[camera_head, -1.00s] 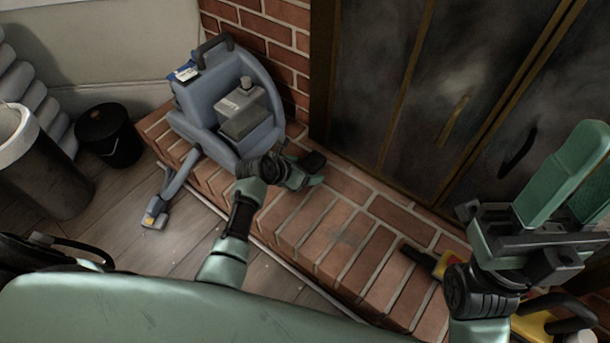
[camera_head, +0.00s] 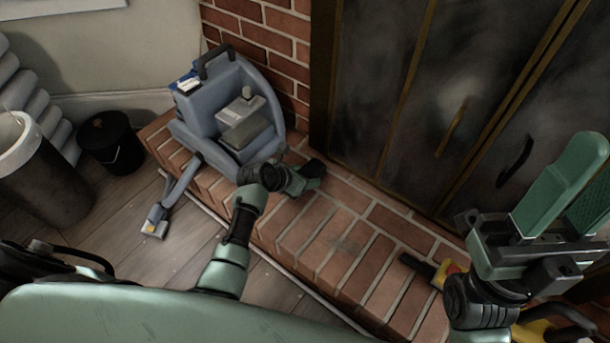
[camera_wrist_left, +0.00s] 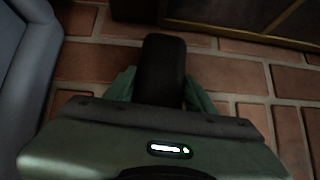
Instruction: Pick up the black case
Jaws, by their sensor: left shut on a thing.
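The black case (camera_wrist_left: 163,70) is a small dark upright block in the left wrist view, over the brick hearth. In the head view it shows as a small dark shape (camera_head: 315,168) on or just above the hearth, beside the blue-grey machine. My left gripper (camera_head: 307,180) is shut on it, with a green finger on each side in the wrist view (camera_wrist_left: 160,92). I cannot tell whether the case is clear of the bricks. My right gripper (camera_head: 578,190) is raised at the right of the head view, open and empty.
A blue-grey cleaning machine (camera_head: 225,110) stands on the brick hearth (camera_head: 345,245), its hose head on the floor. A black bucket (camera_head: 110,142) and a dark bin (camera_head: 45,185) stand left. Dark fireplace doors (camera_head: 420,100) are behind. A yellow-and-black tool (camera_head: 450,270) lies under my right arm.

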